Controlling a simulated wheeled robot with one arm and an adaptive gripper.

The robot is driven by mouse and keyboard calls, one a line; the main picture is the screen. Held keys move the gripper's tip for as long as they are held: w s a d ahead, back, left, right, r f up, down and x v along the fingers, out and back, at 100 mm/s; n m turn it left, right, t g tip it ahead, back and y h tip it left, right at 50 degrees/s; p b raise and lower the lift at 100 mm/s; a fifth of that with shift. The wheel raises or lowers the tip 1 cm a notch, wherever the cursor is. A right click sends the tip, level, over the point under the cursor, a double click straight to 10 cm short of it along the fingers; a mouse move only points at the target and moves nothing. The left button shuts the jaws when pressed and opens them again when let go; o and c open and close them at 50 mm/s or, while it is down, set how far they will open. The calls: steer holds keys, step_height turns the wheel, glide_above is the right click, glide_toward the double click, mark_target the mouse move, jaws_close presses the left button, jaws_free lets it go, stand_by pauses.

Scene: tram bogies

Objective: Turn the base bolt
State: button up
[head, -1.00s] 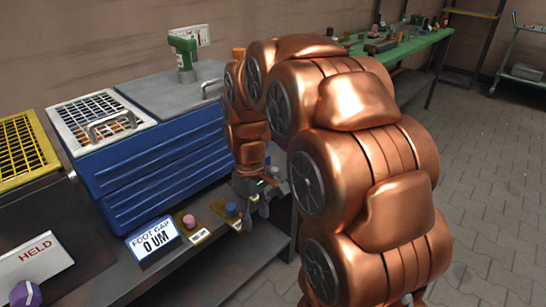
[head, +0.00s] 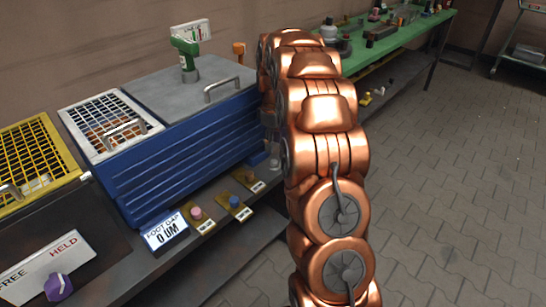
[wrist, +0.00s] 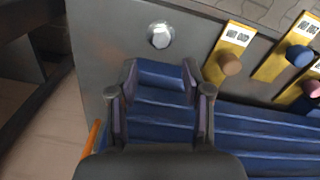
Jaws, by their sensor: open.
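The base bolt, a pale metal hex head (wrist: 160,37) on a round seat, shows at the top middle of the wrist view, on the dark grey ledge. My gripper (wrist: 160,72) is open in the wrist view, its two fingers spread and empty. The fingertips lie just below the bolt in the picture, apart from it. Between the fingers I see the blue ribbed housing (wrist: 162,105). In the head view my arm hides most of the gripper at the right end of the blue housing (head: 175,165).
Brown (wrist: 229,64), blue (wrist: 299,55) and pink (head: 195,212) knobs sit on yellow labelled plates along the ledge. A sign (head: 165,230) reads FOOT GAP 0 UM. A purple knob (head: 58,287) sits by a FREE/HELD plate. The floor (head: 455,200) at right is clear.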

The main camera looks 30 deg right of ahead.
mark_target(273, 161)
step_height(273, 161, down, 8)
steer(key=shift+r, duration=0.15)
stand_by(0.3)
jaws_close()
stand_by(0.4)
